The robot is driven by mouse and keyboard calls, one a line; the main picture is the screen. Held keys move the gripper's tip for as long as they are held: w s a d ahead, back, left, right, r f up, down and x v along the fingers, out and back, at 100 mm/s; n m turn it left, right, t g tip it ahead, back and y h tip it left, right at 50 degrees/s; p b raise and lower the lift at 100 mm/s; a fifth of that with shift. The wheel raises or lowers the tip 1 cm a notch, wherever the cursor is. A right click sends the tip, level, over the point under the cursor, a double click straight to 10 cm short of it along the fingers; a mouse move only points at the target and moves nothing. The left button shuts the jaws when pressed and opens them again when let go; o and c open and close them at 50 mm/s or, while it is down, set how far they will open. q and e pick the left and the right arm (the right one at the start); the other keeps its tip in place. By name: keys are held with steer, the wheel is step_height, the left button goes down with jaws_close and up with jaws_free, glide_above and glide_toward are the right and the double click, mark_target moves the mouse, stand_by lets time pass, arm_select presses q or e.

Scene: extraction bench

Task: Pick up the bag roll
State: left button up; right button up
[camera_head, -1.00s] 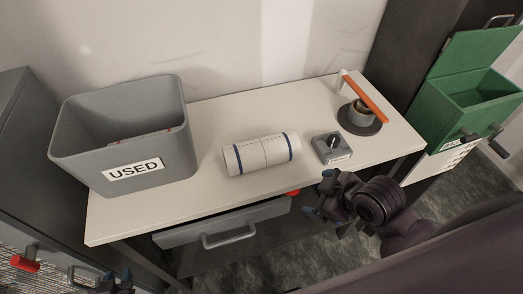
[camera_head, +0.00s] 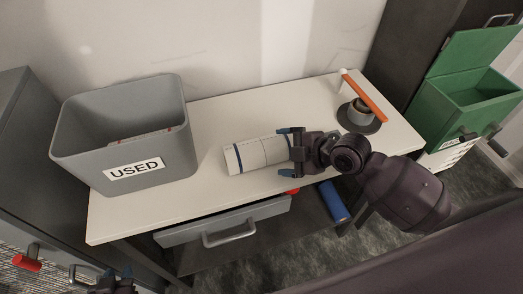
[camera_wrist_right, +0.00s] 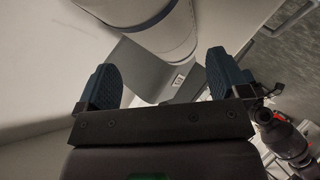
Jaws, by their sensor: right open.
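The bag roll (camera_head: 258,153) is a white cylinder with dark blue bands, lying on the white bench top. My right gripper (camera_head: 288,155) is at the roll's right end, with its blue fingertips apart, one on the far side and one on the near side. In the right wrist view the roll (camera_wrist_right: 165,30) shows beyond the open fingers of the right gripper (camera_wrist_right: 163,80); I cannot tell whether they touch it. The right gripper hides the roll's right end in the head view. My left gripper (camera_head: 115,284) is at the bottom left edge, mostly cut off.
A grey bin marked USED (camera_head: 180,130) stands left of the roll. An orange-handled tool on a round dark base (camera_head: 362,119) stands at the bench's right end. A drawer (camera_head: 180,236) sits under the front edge. A green open box (camera_head: 470,115) is at far right.

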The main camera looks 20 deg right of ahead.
mark_target(271, 152)
steer(key=shift+p+x, duration=0.5)
steer(key=shift+x, duration=2.65)
steer(key=shift+s+f, duration=0.1)
steer(key=c, duration=0.7)
